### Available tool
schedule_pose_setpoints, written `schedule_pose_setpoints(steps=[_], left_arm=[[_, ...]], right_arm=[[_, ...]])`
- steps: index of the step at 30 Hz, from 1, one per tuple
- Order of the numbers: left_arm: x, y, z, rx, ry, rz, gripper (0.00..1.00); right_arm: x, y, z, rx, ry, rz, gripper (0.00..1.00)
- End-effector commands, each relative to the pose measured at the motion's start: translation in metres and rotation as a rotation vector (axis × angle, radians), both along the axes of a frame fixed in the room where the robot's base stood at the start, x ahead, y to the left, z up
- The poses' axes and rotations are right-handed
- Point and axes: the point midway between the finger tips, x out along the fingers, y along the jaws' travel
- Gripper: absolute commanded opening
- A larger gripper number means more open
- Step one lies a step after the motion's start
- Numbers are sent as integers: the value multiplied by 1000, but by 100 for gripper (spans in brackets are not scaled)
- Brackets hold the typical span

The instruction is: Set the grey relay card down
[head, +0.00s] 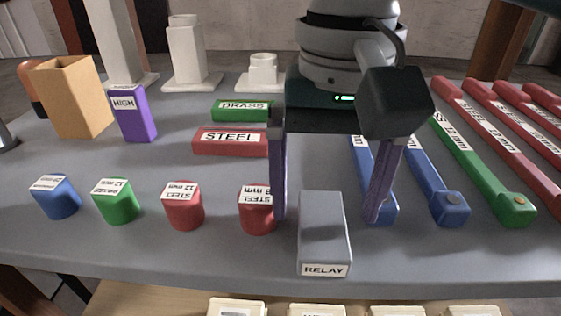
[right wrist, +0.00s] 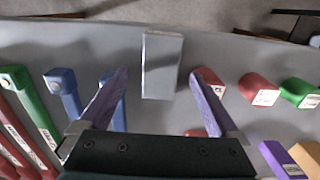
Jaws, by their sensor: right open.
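The grey relay card (head: 323,228), a grey block labelled RELAY, rests on the grey table at its front edge side in the head view. It also shows in the right wrist view (right wrist: 162,66), beyond and between the fingertips. My right gripper (head: 328,218) is open, with its two purple fingers spread to either side of the card and apart from it. In the right wrist view the gripper (right wrist: 158,72) holds nothing. My left gripper is not in view.
Close to the left finger stands a red steel cylinder (head: 257,209); blue bars (head: 436,188) lie at the right. A red STEEL block (head: 229,142), a purple HIGH block (head: 134,115) and a tan box (head: 72,97) stand further left. The table (head: 200,255) is bare along its front.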

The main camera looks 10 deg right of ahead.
Motion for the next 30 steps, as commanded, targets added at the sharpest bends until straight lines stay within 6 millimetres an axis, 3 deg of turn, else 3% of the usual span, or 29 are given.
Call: schedule_pose_setpoints(steps=[4, 12, 30], left_arm=[[0, 0, -7, -2, 0, 1, 50], [0, 0, -6, -1, 0, 1, 50], [0, 2, -7, 8, 1, -6, 50]], right_arm=[[0, 0, -20, -2, 0, 0, 98], [0, 0, -23, -1, -2, 1, 98], [0, 0, -22, 0, -2, 2, 31]])
